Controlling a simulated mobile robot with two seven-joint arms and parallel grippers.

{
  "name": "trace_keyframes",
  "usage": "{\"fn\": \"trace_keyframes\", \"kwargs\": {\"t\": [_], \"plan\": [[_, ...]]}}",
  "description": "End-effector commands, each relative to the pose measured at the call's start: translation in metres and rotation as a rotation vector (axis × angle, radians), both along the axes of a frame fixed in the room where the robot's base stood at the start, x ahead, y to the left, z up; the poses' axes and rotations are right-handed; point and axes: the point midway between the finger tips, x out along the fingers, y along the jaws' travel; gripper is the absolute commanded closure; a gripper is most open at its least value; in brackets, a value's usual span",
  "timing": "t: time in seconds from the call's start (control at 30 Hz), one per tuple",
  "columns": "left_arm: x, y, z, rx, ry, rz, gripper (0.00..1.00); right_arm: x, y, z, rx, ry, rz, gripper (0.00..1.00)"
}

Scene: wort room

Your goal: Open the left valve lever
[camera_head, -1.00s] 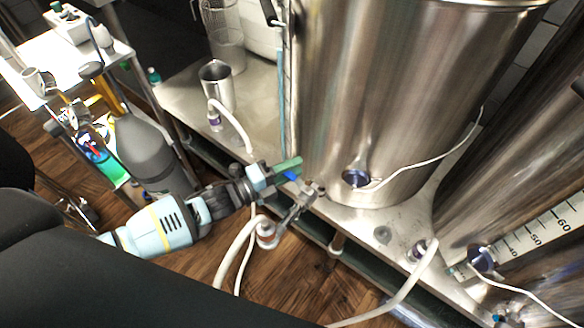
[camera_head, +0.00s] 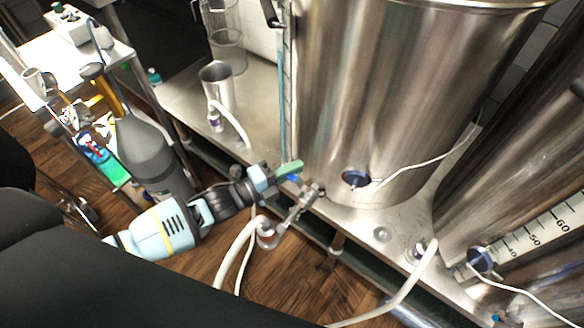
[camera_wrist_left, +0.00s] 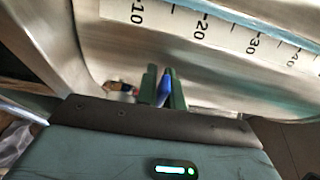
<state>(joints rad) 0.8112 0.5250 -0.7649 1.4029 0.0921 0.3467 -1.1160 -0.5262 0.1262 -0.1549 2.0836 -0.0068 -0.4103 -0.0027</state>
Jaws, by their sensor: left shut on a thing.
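The left valve lever (camera_head: 294,178) is a small blue handle on the metal valve (camera_head: 307,197) at the lower front of the large steel kettle (camera_head: 400,90). My left gripper (camera_head: 289,170), with green fingers, is at the lever and covers most of it in the head view. In the left wrist view the blue lever (camera_wrist_left: 164,88) stands between the two dark green fingers (camera_wrist_left: 164,90), which are shut on it. My right gripper is not in view.
A white hose (camera_head: 235,250) hangs from the valve's outlet. A grey bottle (camera_head: 146,150) stands left of my arm. A steel cup (camera_head: 216,85) stands on the steel bench (camera_head: 180,92). Another kettle (camera_head: 530,150) stands at right.

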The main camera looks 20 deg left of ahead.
Motion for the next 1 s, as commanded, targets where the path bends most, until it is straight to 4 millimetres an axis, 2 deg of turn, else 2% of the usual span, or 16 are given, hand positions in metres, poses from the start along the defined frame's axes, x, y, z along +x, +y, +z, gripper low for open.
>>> {"fn": "trace_keyframes", "kwargs": {"t": [0.2,0.6,1.0], "plan": [[-0.006,0.000,0.004,-0.011,0.000,0.105,1.00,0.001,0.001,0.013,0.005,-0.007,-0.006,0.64],[-0.018,0.005,0.004,-0.012,-0.004,0.317,1.00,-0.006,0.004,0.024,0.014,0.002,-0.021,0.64],[-0.021,0.008,0.003,-0.005,-0.003,0.373,1.00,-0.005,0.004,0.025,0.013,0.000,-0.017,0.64]]}}
